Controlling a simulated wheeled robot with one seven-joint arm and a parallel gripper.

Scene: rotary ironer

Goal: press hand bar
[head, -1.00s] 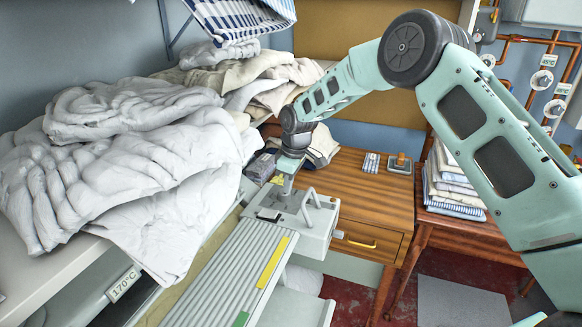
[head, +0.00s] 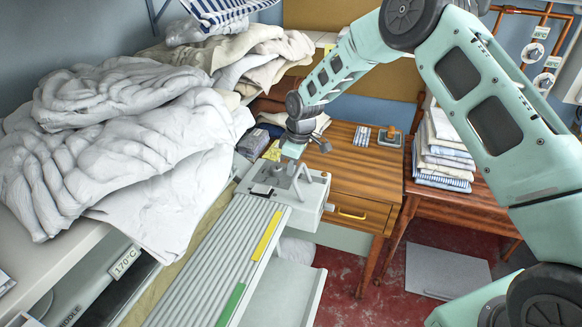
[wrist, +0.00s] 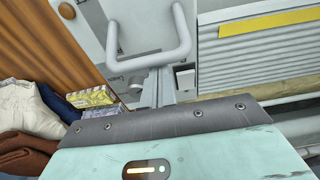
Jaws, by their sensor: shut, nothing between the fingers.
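A U-shaped pale grey bar (head: 302,178), which looks like the hand bar, stands on the grey end box (head: 314,198) of the ironer. In the wrist view the bar (wrist: 178,50) crosses the upper middle, in front of the box face. My gripper (head: 284,171) points down just above the box, to the left of the bar. In the wrist view its narrow fingers (wrist: 158,88) are together and empty, close to the bar's lower edge. I cannot tell whether they touch it.
A ribbed grey slatted bed (head: 215,262) with yellow and green strips runs toward the front. Heaped white linen (head: 130,150) lies to the left. A wooden desk (head: 345,168) stands behind the box, and folded cloths (head: 443,155) sit on a table at right.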

